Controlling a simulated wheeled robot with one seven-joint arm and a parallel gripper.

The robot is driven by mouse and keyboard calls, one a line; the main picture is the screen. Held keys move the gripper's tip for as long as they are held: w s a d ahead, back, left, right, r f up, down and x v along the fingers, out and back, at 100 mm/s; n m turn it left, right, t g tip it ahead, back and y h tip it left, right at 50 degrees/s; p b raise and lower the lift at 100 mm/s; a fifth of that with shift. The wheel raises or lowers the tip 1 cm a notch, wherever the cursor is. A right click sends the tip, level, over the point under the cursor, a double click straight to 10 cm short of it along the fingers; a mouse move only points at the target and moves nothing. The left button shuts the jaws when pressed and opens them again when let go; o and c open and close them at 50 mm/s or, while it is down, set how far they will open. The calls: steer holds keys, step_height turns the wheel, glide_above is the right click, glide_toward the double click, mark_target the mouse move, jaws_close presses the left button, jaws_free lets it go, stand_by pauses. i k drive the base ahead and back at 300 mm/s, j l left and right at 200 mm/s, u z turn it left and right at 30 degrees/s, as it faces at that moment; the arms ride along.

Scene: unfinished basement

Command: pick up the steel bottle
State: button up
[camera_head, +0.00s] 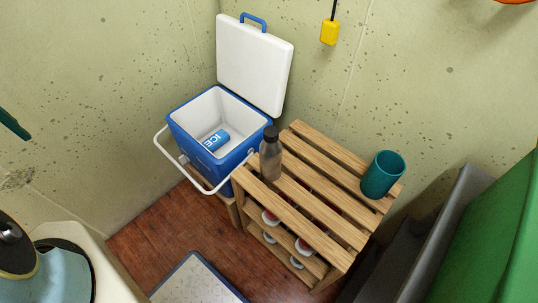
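The steel bottle (271,160) is grey-brown with a black cap. The side of the bottle is unobstructed in this view. My gripper is not in view, so I cannot see whether it is open or shut.
A blue and white cooler (182,119) stands open left of the bottle, with a blue ice pack (215,140) inside and its white handle swung forward. A teal cup (382,174) stands on the rack's right side. Dark and green objects crowd the right edge.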

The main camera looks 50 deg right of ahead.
mark_target(270, 148)
steer(key=i+j, duration=0.25)
steer(key=i+j+z, duration=0.55)
steer(key=j+z, duration=0.25)
steer(key=z, duration=0.9)
